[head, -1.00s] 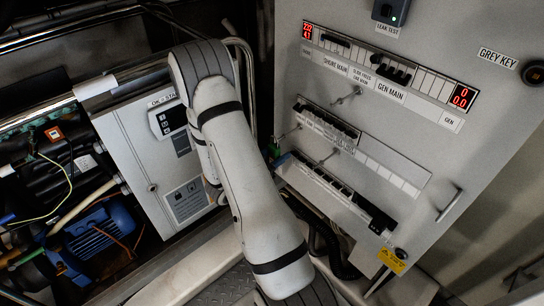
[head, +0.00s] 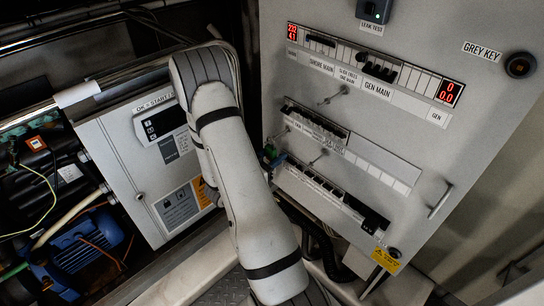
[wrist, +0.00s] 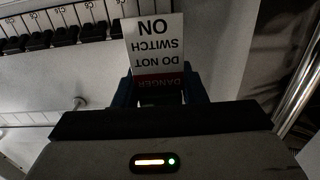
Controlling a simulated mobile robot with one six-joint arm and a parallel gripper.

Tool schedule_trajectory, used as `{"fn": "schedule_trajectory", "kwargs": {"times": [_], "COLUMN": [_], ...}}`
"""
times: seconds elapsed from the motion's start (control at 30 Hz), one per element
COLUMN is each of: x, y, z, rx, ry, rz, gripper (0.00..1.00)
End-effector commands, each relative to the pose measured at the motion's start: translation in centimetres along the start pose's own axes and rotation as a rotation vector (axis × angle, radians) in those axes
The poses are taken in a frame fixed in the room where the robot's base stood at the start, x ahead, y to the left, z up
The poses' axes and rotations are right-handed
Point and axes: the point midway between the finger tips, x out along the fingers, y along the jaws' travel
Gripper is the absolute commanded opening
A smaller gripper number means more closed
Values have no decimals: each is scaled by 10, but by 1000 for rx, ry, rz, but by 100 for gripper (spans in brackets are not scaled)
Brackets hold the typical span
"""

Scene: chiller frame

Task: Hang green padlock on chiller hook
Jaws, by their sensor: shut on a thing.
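My gripper (wrist: 161,92) shows in the wrist view with its blue fingers on both sides of a white and red danger tag (wrist: 155,45), which reads upside down. The padlock's body and shackle are hidden in the wrist view. The gripper is in front of the left edge of the grey switch panel (head: 440,140). The chiller box (head: 120,165) stands left of my arm; I cannot make out a hook on it.
The panel carries breaker rows (head: 318,125), thin projecting rods (head: 332,95) and a handle (head: 440,201). A blue motor (head: 85,245) and hoses lie at the lower left. A dark gap lies between box and panel, partly behind my arm.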

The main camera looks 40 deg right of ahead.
Motion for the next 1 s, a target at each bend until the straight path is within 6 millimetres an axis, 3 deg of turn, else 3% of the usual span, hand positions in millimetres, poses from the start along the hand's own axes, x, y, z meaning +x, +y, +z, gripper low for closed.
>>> {"fn": "schedule_trajectory", "kwargs": {"times": [0.33,0.37,0.6,0.67,1.0], "x": [0,0,0,0,-7], "y": [0,0,0,0,0], "z": [0,0,0,0,1], "rx": [1,1,1,0,0], "ry": [1,1,0,0,0], "rz": [1,1,1,1,-2], "gripper": [10,38,58,63,63]}}
